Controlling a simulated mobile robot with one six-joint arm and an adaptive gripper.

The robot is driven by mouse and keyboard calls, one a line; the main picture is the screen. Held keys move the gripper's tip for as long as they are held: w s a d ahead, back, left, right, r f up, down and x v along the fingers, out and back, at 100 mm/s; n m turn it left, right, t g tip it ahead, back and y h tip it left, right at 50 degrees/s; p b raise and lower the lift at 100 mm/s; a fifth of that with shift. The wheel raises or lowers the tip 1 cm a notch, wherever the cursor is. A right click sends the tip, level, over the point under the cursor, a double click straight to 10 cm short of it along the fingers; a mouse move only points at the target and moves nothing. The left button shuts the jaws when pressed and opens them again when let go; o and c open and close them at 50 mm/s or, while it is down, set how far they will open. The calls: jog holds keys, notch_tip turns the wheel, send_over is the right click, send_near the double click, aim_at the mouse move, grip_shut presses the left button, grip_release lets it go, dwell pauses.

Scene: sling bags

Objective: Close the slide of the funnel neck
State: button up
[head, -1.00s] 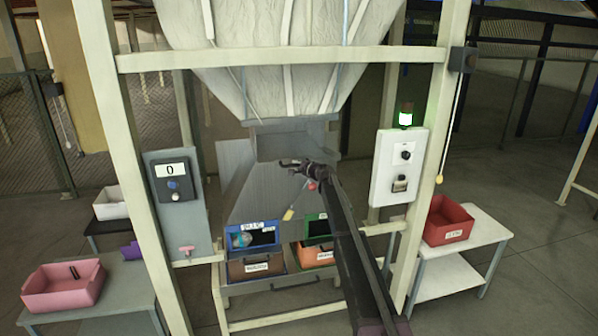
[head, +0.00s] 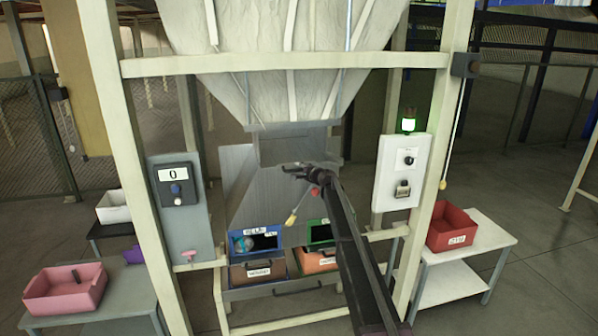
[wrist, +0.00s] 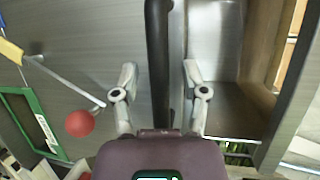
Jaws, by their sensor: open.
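The grey funnel neck (head: 287,149) is below the pale hanging bag (head: 275,85). My gripper (head: 288,168) is in front of the neck, pointing left in the head view. In the wrist view my gripper (wrist: 160,75) is open, with one finger on each side of a dark bar (wrist: 158,40). The bar runs between the fingers; contact cannot be told. I cannot tell whether this bar is the slide's handle. A red ball knob (wrist: 80,123) is left of the fingers, and also shows in the head view (head: 315,191). The slide plate is not clearly visible.
A yellow-ended rod (head: 291,219) hangs below my gripper. Blue-framed (head: 249,231) and green-framed (head: 309,232) bins stand underneath. A grey panel (head: 177,210) is left and a white switch box (head: 402,172) right, by the frame posts. My arm crosses the right bin.

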jog(key=s+d, duration=0.3)
jog(key=s, duration=0.6)
jog(key=s+d, duration=0.3)
jog(key=s, duration=0.7)
jog(key=s+d, duration=0.3)
jog(key=s, duration=0.7)
jog(key=shift+d+r, duration=0.3)
jog(key=shift+d, duration=0.05)
jog(key=shift+s, duration=0.15)
jog(key=s+d+f+n+g+h+b, duration=0.2)
jog(key=s+f+n+g+b, duration=0.2)
jog(key=s+f, duration=0.55)
jog(key=s+d+f+n+g+h+b, duration=0.15)
jog(key=s+f+n+g+b, duration=0.25)
jog(key=s+f, duration=0.55)
jog(key=s+d+f+n+g+h+b, duration=0.1)
jog(key=s+d+f+g+h+b, duration=0.1)
jog(key=s+d+f, duration=0.3)
jog(key=s+d+f+n+g+h+b, duration=0.2)
jog(key=s+d+f+h+b, duration=0.1)
jog(key=s, duration=0.7)
jog(key=shift+d+f+h, duration=0.75)
jog(key=shift+d+f, duration=0.2)
jog(key=shift+d, duration=0.05)
